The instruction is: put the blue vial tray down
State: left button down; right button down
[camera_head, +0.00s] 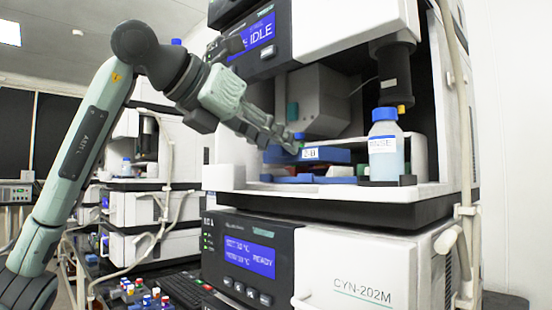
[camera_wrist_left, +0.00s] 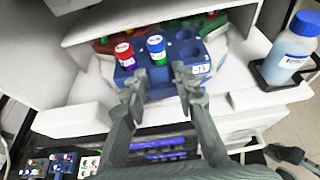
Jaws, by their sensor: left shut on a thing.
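The blue vial tray (camera_head: 334,155) is in the open bay of the upper instrument, its white label facing out. My left gripper (camera_head: 290,146) reaches in from the left and is shut on it. In the left wrist view the tray (camera_wrist_left: 201,69) lies between and just beyond the fingertips (camera_wrist_left: 163,86). It carries a red-capped purple vial (camera_wrist_left: 125,56) and a blue-capped green vial (camera_wrist_left: 157,50); several other holes are empty. Whether the tray's underside touches anything is hidden.
A RINSE bottle (camera_head: 385,148) with a blue cap stands right of the tray. A dark nozzle housing (camera_head: 396,75) hangs above the bottle.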

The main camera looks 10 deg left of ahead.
pick_arm(q)
jog(key=shift+f, duration=1.15)
jog(key=c, duration=1.2)
grip_release()
pick_arm(e)
jog(key=shift+d+r, duration=0.35)
jog(key=shift+r, duration=0.15)
pick_arm(q)
jog(key=shift+r, duration=0.1)
jog(key=shift+s+a+r, duration=0.1)
jog(key=shift+s+a, duration=0.1)
jog(key=shift+s, duration=0.05)
jog(key=v, duration=1.1)
jog(key=shift+b, duration=0.35)
pick_arm(e)
jog(key=shift+s+r, duration=0.2)
jog(key=shift+r, duration=0.35)
